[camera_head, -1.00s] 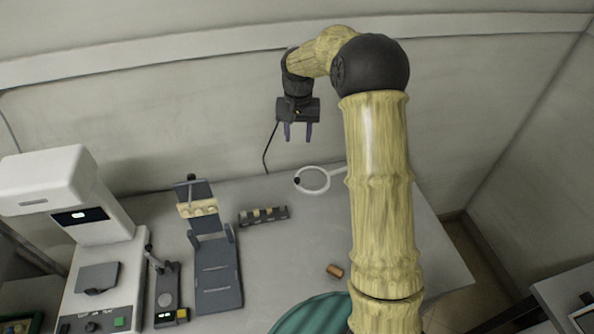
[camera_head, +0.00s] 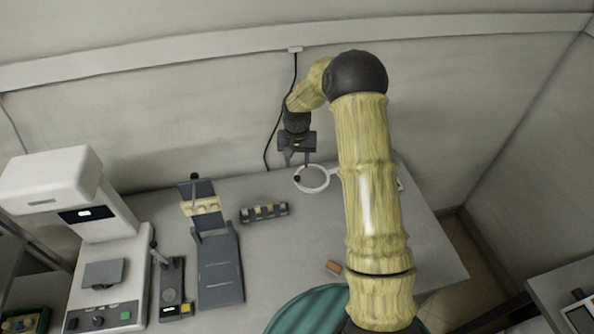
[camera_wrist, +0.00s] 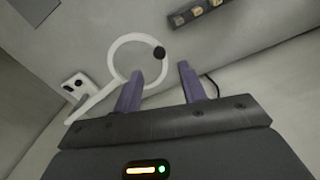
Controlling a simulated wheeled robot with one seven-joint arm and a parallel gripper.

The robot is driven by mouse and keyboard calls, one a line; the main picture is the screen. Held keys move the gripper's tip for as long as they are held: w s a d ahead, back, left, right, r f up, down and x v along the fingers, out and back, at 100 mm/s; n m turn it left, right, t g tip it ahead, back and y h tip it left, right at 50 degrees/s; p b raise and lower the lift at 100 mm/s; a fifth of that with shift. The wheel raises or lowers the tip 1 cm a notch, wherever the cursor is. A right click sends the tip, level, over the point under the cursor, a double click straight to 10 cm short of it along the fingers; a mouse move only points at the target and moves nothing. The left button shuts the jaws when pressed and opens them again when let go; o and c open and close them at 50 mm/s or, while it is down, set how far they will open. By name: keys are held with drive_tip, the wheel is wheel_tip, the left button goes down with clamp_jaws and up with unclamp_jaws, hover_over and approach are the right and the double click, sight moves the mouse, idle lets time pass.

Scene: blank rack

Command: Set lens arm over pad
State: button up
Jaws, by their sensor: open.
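The lens arm (camera_head: 312,191) is a white ring on a white bar, at the back of the grey table, with a black knob (camera_head: 297,179) on its left rim. In the wrist view the ring (camera_wrist: 112,60) and knob (camera_wrist: 159,53) lie ahead of my fingertips, and the bar runs to a white base (camera_wrist: 78,86). My gripper (camera_head: 297,161) is open and empty, pointing down above the ring's far side. I cannot tell its exact height. Which surface is the pad is unclear; a dark grey plate (camera_head: 103,273) sits on the white machine.
A dark strip with several tan pieces (camera_head: 264,213) lies left of the ring. Left of it stand a grey stand (camera_head: 219,270), a small lever device (camera_head: 171,282) and the white machine (camera_head: 92,225). A brown cylinder (camera_head: 333,268) and teal round surface (camera_head: 306,312) are nearer. The mid-table is mostly clear.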

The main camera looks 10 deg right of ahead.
sight(297, 177)
wheel_tip(297, 177, down, 7)
drive_tip(key=shift+r+p, duration=0.15)
drive_tip(key=shift+p, duration=0.75)
clamp_jaws()
